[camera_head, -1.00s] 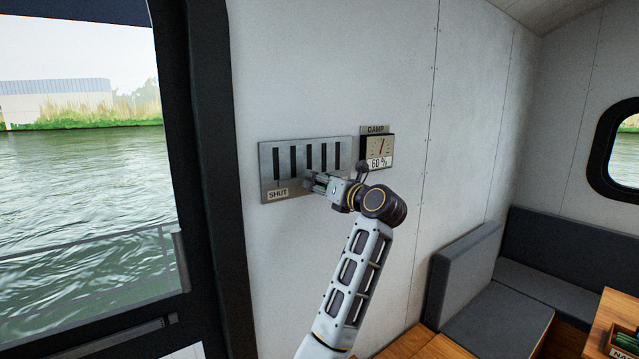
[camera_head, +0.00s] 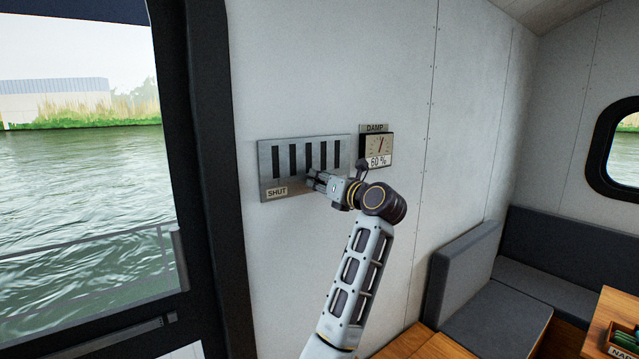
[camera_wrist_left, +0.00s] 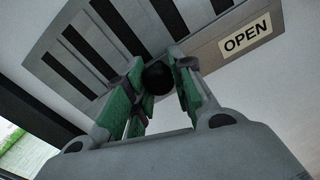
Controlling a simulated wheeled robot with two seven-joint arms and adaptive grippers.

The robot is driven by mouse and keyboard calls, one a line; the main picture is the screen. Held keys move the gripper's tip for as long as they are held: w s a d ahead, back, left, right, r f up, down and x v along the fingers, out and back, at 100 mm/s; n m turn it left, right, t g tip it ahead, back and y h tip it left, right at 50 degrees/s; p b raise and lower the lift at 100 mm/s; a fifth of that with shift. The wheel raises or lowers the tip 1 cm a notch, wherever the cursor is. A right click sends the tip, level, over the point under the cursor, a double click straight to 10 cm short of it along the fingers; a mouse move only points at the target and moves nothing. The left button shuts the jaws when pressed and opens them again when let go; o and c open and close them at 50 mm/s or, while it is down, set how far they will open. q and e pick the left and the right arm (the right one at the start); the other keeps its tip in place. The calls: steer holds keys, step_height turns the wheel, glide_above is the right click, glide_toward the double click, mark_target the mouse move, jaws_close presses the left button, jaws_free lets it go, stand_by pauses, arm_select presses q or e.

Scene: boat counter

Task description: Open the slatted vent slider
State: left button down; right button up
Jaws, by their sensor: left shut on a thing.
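The slatted vent (camera_head: 267,160) is a grey metal plate with several dark upright slots, fixed to the white wall. A SHUT label (camera_head: 277,191) shows at its lower left in the head view. An OPEN label (camera_wrist_left: 246,33) shows at its other end in the left wrist view. My left gripper (camera_head: 313,183) is at the lower right part of the plate. In the left wrist view its green-padded fingers (camera_wrist_left: 155,92) are shut on a round black knob (camera_wrist_left: 158,78) at the vent. The arm hides the OPEN label in the head view. My right gripper is not in view.
A DAMP gauge (camera_head: 377,150) reading 60 % is on the wall just right of the vent, close to my left wrist. A dark door frame (camera_head: 205,180) stands to the left. Grey bench seats (camera_head: 495,305) and a wooden table (camera_head: 612,310) are at the lower right.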

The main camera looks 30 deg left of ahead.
arm_select(q)
steer(key=shift+w, duration=0.1)
stand_by(0.3)
steer(key=c, duration=1.2)
jaws_free()
steer(key=shift+d, duration=0.1)
steer(key=shift+v, duration=3.75)
